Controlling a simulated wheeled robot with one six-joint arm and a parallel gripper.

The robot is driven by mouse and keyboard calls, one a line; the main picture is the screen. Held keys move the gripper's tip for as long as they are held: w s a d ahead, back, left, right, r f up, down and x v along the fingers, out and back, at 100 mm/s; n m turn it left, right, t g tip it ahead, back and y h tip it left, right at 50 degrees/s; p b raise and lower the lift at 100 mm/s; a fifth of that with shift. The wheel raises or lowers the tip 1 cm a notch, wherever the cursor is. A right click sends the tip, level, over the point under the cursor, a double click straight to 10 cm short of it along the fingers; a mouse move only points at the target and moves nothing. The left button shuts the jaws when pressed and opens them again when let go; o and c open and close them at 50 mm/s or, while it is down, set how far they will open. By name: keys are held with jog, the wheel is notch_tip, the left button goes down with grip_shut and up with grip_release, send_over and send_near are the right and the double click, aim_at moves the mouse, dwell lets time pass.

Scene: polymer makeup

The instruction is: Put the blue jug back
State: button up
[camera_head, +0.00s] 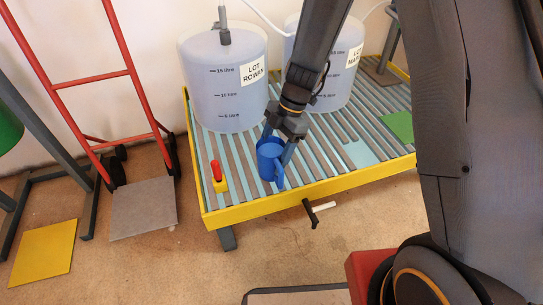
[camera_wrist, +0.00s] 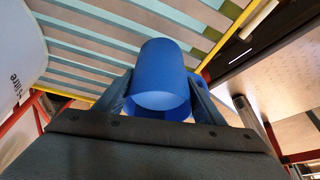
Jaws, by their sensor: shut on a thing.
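The blue jug (camera_head: 269,163) is in my gripper (camera_head: 279,143), near the front edge of the slatted, yellow-rimmed platform (camera_head: 330,187). In the head view its handle is at the lower right. In the wrist view the jug (camera_wrist: 162,75) sits between the two fingers of my gripper (camera_wrist: 160,102), which close on it from both sides. The slats show behind it. I cannot tell whether the jug touches the slats or hangs just above them.
Two large tanks (camera_head: 223,85) stand at the platform's back. A green pad (camera_head: 400,126) lies at the right. A red hand truck (camera_head: 92,77), grey mat (camera_head: 143,208) and yellow mat (camera_head: 44,252) are left.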

jog(key=o, duration=1.6)
jog(key=p+v, duration=0.4)
jog(key=v, duration=0.8)
jog(key=s+a+r+m+t+h, duration=0.1)
jog(key=s+a+r+m, duration=0.1)
jog(key=s+m, duration=0.3)
jog(key=s+a+r+m+h, duration=0.1)
jog(key=s+a+r+m, duration=0.2)
jog(key=s+m, duration=0.3)
jog(key=s+a+r+m+t+h, duration=0.1)
jog(key=s+a+r+m, duration=0.2)
jog(key=s, duration=1.1)
jog(key=shift+s+a+r+m+t, duration=0.15)
jog(key=shift+r+m, duration=0.15)
jog(key=shift+m, duration=0.55)
jog(key=shift+d+r+m+t, duration=0.15)
jog(key=shift+r+m, duration=0.2)
jog(key=shift+m, duration=0.5)
jog(key=shift+a, duration=0.1)
